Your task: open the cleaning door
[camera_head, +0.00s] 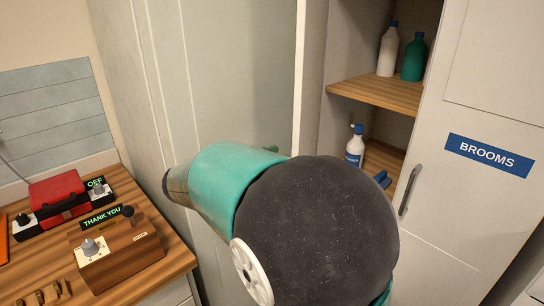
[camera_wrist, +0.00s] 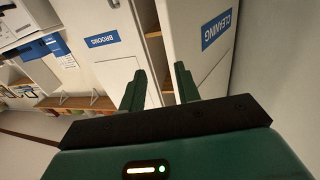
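The cleaning door (camera_wrist: 206,62) is pale, with a blue CLEANING label (camera_wrist: 217,29), on the right of the wrist view. It stands at least partly open: a shelved cupboard interior (camera_head: 366,88) shows in the head view, and a strip of it shows beside the door in the wrist view. My gripper (camera_wrist: 159,84) is open, with two dark green fingers apart and nothing visibly held between them. The fingers show in front of the shelf gap and the door's edge; I cannot tell whether they touch the door. In the head view my arm hides most of the gripper.
The brooms door (camera_head: 450,215) has a metal handle (camera_head: 409,190) and stands right of the shelves. White and green bottles (camera_head: 413,57) and a spray bottle (camera_head: 355,147) stand on the shelves. A wooden counter (camera_head: 170,275) with a red box (camera_head: 57,190) and switch boxes is at left.

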